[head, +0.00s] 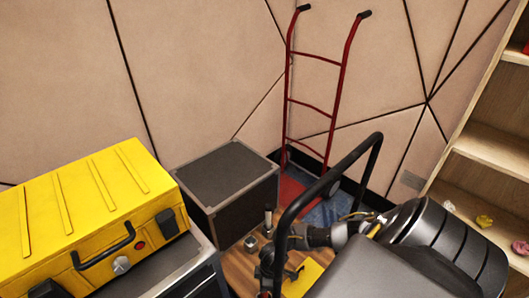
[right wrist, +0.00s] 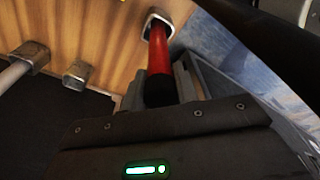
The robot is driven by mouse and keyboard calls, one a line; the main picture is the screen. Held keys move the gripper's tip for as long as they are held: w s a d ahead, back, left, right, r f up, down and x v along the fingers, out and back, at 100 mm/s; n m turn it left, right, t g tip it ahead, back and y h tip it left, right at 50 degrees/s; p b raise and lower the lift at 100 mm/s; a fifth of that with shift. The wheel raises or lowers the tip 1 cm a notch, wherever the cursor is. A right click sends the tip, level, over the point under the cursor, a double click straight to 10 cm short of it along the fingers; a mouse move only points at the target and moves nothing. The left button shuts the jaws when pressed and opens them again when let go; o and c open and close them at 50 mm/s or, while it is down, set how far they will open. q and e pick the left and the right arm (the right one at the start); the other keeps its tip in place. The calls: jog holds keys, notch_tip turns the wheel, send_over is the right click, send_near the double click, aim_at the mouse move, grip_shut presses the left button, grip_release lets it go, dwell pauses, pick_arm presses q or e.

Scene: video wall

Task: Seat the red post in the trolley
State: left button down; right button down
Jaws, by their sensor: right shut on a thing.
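The red post (right wrist: 159,52) shows in the right wrist view, with a black end inside my right gripper (right wrist: 160,88), which is shut on it. The post's far end meets a square metal socket (right wrist: 157,18) on the trolley's wooden deck (right wrist: 105,25). I cannot tell how deep it sits. The trolley's deck also shows in the head view (head: 238,266), with a black hoop handle (head: 318,180). My right arm reaches in from the right there; its gripper is largely hidden behind the handle, and I cannot make out the red post. My left gripper is not in view.
Another metal socket (right wrist: 79,74) and a grey post (right wrist: 14,74) stand close by. A dark box (head: 228,180) and a yellow case (head: 85,215) flank the trolley on the left. A red hand truck (head: 312,105) leans behind; wooden shelves (head: 490,150) stand right.

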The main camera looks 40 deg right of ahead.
jog(key=shift+f, duration=0.2)
jog(key=c, duration=1)
grip_release()
jog(key=shift+o, duration=0.5)
jog(key=o, duration=0.4)
notch_tip(320, 180, up, 8)
jog(key=p, duration=0.9)
jog(key=shift+r, duration=0.1)
